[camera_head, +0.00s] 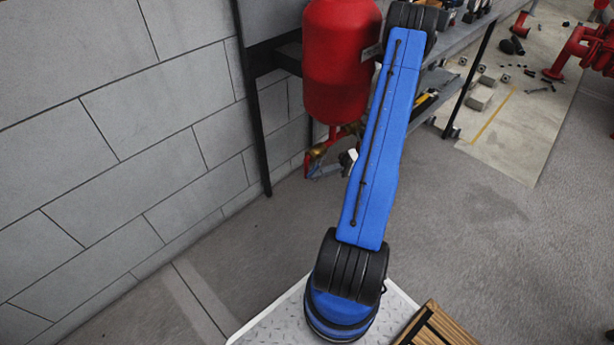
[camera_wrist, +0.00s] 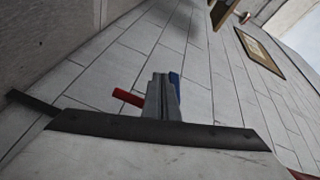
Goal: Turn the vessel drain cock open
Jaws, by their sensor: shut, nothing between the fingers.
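The red vessel (camera_head: 340,60) hangs near the wall in the head view, partly behind my blue arm. Brass fittings (camera_head: 322,150) sit on the pipe below it. A small red part (camera_head: 307,165), possibly the cock's lever, shows at their left end. In the wrist view my gripper (camera_wrist: 162,78) is shut and empty, pointing towards the wall. A red bar (camera_wrist: 128,97), perhaps the same lever, sticks out left of the fingers; whether they touch is unclear. A blue part (camera_wrist: 175,88) shows at their right. The cock's body is hidden in the wrist view.
The grey block wall (camera_head: 110,150) stands close on the left. A black upright post (camera_head: 250,100) stands left of the vessel. A bench shelf (camera_head: 440,100) with tools lies right of my arm. Floor at right (camera_head: 500,230) is clear.

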